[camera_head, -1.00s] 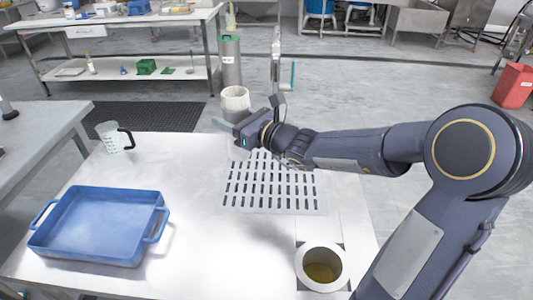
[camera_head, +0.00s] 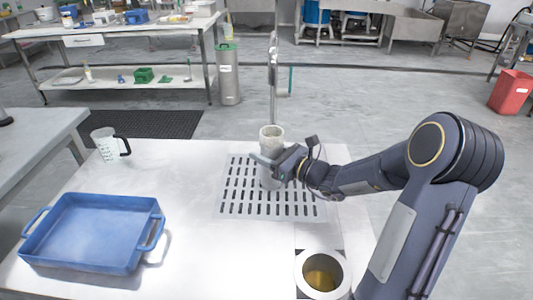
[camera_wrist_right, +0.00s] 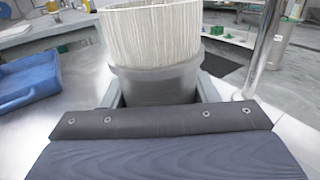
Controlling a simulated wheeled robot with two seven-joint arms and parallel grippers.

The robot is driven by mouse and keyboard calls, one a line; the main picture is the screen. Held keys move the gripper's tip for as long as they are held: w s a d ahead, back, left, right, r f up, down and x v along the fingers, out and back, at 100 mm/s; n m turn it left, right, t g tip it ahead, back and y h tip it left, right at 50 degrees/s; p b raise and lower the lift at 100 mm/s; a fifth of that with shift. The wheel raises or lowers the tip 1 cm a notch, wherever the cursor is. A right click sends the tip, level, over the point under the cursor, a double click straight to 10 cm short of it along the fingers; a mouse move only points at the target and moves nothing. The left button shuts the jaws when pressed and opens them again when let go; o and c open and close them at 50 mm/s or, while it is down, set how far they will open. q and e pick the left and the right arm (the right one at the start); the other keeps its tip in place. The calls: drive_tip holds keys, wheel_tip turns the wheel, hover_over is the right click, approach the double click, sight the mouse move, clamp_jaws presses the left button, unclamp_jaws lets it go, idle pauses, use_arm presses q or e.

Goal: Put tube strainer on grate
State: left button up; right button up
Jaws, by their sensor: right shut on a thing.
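The tube strainer (camera_head: 271,138) is a pale cylinder with a ribbed light upper part and a grey lower part. It is upright over the grate (camera_head: 237,199), a flat slotted metal plate on the table. My right gripper (camera_head: 269,166) is shut around the strainer's grey part, which shows close up in the right wrist view (camera_wrist_right: 155,85). The strainer's lower end appears at or just above the grate; I cannot tell whether it touches. My left gripper is not in view.
A blue tray (camera_head: 95,232) sits at the table's left, with a measuring jug (camera_head: 105,145) behind it. A round container with yellowish contents (camera_head: 322,272) is at the front right. A thin metal post (camera_head: 273,80) rises behind the grate.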

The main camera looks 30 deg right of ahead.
drive_tip(key=shift+r, duration=0.15)
drive_tip(key=shift+f, duration=0.2)
drive_tip(key=o, duration=1.2)
drive_tip(key=shift+c, duration=0.2)
